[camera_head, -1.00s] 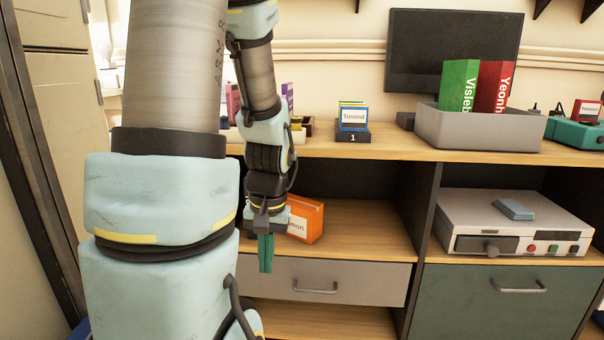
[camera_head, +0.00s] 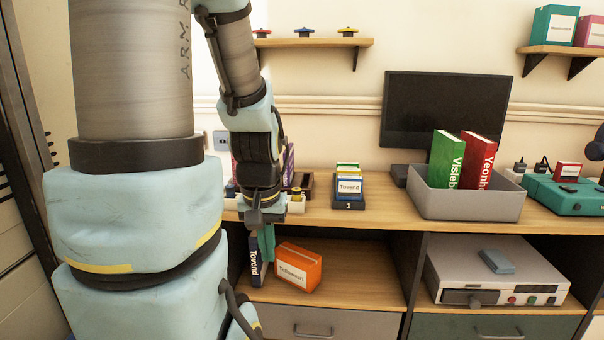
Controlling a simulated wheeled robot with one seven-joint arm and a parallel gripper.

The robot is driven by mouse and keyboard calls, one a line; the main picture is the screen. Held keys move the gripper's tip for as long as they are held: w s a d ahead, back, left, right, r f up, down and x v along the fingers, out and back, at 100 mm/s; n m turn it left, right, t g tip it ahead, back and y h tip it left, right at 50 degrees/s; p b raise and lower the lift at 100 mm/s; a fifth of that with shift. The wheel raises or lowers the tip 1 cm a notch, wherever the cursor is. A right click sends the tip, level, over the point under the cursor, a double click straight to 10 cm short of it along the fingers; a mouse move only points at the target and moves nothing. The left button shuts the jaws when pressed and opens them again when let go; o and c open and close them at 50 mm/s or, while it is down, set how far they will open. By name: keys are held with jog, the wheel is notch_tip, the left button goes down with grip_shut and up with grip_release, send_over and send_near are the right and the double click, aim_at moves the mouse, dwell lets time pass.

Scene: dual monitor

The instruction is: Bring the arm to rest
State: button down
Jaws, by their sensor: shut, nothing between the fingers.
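My gripper (camera_head: 266,249) hangs from my arm at the left of the head view, fingers pointing down. It is shut with nothing seen between the fingers. It shows in front of the shelf unit's left part, just left of an orange box (camera_head: 299,268) in the lower compartment. A dark blue book labelled "Tovend" (camera_head: 256,266) stands in that compartment, next to the fingers in the picture. I cannot tell how far the fingers are from it. My upper arm hides much of the left side.
A grey bin (camera_head: 470,205) with a green book (camera_head: 446,160) and a red book (camera_head: 478,163) stands on the top board, before a dark monitor (camera_head: 450,115). A small holder marked 1 (camera_head: 348,204) stands left of it. A white device (camera_head: 490,270) fills the right compartment.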

notch_tip(320, 180, up, 16)
jog(key=p, duration=1.3)
